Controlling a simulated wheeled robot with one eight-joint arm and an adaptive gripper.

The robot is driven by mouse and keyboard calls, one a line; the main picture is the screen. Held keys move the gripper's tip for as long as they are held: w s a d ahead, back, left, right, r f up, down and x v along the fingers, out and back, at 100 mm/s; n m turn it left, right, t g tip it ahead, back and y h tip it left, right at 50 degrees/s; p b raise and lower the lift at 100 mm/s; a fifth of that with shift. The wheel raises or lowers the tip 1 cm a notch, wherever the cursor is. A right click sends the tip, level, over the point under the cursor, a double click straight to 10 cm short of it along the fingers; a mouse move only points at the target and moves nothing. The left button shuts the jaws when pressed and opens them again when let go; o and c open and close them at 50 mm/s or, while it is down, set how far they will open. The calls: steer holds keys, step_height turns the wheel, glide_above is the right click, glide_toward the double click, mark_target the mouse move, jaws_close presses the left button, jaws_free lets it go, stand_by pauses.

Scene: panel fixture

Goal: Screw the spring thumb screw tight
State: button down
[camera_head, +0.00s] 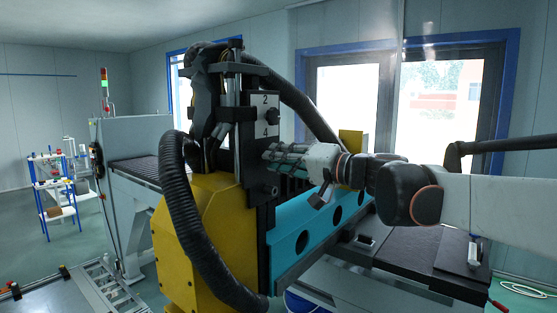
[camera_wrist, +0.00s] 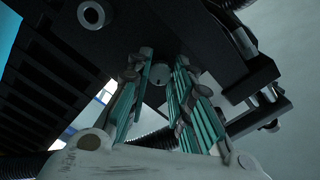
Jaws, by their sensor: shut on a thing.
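The spring thumb screw (camera_wrist: 160,74) shows in the wrist view as a small round grey knob on the black panel, between my two finger pads. My gripper (camera_wrist: 163,62) has its green-and-grey fingers on either side of the knob and is shut on it. In the head view my gripper (camera_head: 268,154) reaches in from the right to the face of the black upright panel (camera_head: 257,212), below a white plate marked 2 and 4. The screw is hidden behind the fingers there. I cannot tell how deep the screw sits.
A black knob (camera_head: 273,116) sits beside the white plate (camera_head: 265,101), above my gripper. A round fitting (camera_head: 271,191) is below it. A thick black hose (camera_head: 184,215) loops over the yellow housing (camera_head: 215,215). A blue beam (camera_head: 318,232) with round holes runs below my arm.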

steer(key=shift+f, duration=0.1)
steer(key=shift+m+b, duration=0.65)
steer(key=shift+m, duration=2.25)
steer(key=c, duration=1.4)
jaws_free()
steer(key=v, duration=0.7)
steer(key=shift+s+d, duration=0.2)
steer(key=shift+d, duration=0.05)
